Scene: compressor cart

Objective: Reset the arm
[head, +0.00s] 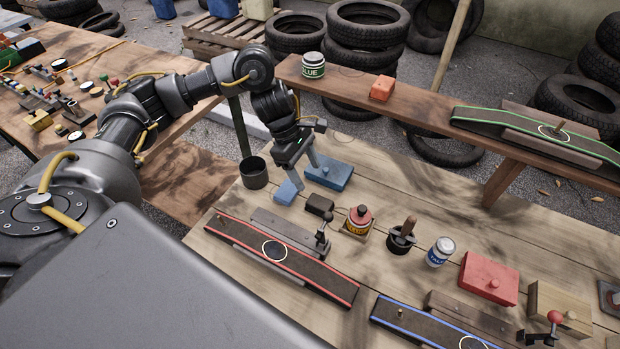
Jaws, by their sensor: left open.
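My left arm comes in from the left and bends down over the wooden workbench (420,200). Its left gripper (307,174) is open, fingers pointing down, with nothing seen between them. The fingertips are close to a small light blue block (286,193) and a larger blue block with a knob (330,172). Whether a finger touches either one I cannot tell. My right gripper is not in view.
A red-edged strip (280,255), a brown block (319,206), a red-topped tin (358,219), a black pot with a brush (402,237), a white-and-blue can (440,251) and a red block (489,277) stand on the bench. A raised plank (430,110) runs behind.

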